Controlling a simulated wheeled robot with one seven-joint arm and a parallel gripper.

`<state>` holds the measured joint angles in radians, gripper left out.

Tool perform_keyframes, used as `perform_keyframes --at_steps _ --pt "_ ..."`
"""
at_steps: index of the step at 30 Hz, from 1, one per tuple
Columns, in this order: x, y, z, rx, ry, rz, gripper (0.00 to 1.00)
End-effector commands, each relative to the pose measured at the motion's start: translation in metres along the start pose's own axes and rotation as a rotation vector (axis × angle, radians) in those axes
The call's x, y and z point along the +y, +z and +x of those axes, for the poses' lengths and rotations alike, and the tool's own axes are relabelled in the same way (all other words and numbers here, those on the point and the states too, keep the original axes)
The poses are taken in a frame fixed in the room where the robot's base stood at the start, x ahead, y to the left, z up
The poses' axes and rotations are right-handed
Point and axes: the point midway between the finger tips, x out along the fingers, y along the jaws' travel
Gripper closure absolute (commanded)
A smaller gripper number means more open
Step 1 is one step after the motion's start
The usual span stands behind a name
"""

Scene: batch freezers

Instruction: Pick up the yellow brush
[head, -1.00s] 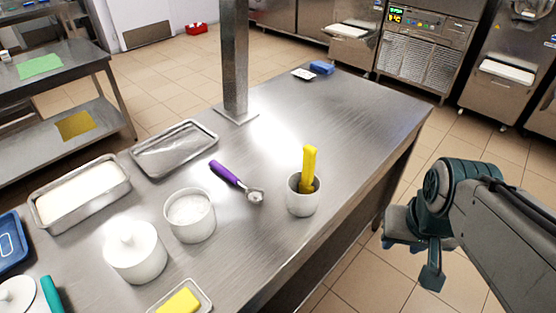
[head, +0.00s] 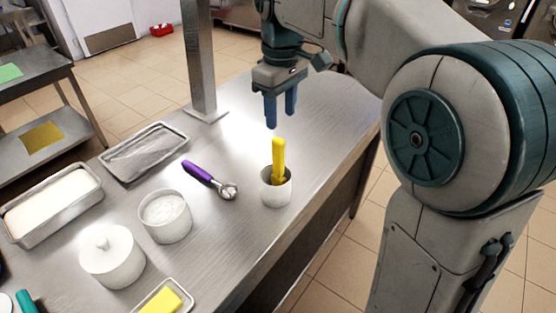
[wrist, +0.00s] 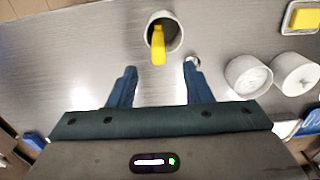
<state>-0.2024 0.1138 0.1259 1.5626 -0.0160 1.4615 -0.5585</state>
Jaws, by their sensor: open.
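The yellow brush (head: 279,160) stands upright in a white cup (head: 276,192) on the steel table, its handle sticking up above the rim. Its lower end is hidden inside the cup. My gripper (head: 281,118) is open and empty, pointing down above and slightly behind the brush in the head view. In the wrist view the brush (wrist: 158,45) and cup (wrist: 174,38) lie beyond the fingertips of my gripper (wrist: 158,75), roughly in line with the gap between them. The fingers do not touch the brush.
A purple-handled scoop (head: 200,174) lies left of the cup. A white bowl (head: 166,230), a lidded pot (head: 112,262), a tray with a yellow block (head: 163,302) and metal trays (head: 147,143) stand to the left. A metal post (head: 199,60) rises behind.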

Motion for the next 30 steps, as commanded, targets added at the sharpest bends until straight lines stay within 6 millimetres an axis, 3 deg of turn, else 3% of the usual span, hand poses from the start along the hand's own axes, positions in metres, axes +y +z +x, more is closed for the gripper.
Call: perform_keyframes --at_steps 5,15,22,30 --pt "0.000 -0.006 0.015 -0.007 -0.007 -0.025 0.54" --pt "0.000 -0.005 0.076 -0.006 -0.006 -0.022 0.54" --pt "0.001 -0.006 0.092 -0.006 -0.006 -0.021 0.54" --pt "0.004 -0.009 0.130 -0.005 -0.005 -0.021 0.54"
